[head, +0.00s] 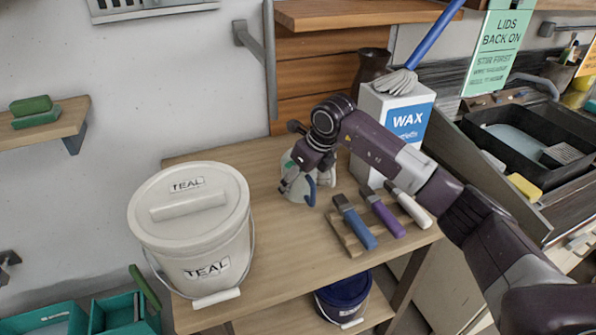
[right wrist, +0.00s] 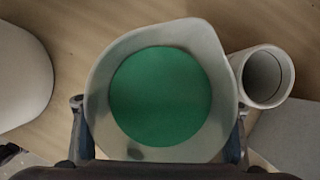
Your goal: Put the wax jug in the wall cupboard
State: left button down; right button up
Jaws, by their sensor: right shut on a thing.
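A white container with a blue WAX label (head: 408,122) stands upright at the back of the wooden table in the head view, behind my right forearm. My right gripper (head: 303,190) is to its left, shut on a pale pitcher with green inside. In the right wrist view I look down into the pitcher (right wrist: 160,97), with a finger of my right gripper (right wrist: 160,150) on either side. In the head view my gripper largely hides the pitcher. I cannot tell whether it touches the table.
A lidded TEAL bucket (head: 205,245) stands at the table's left front. Several brushes (head: 385,215) lie on a wooden rack at the right front. A wooden shelf board (head: 350,14) projects above the table. A black tray (head: 540,135) is at the far right.

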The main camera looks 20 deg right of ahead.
aim_at(298, 194)
jog(key=shift+f+p, duration=0.4)
jog(key=shift+f, duration=1.6)
jog(key=o, duration=1.7)
jog(key=shift+f, duration=0.15)
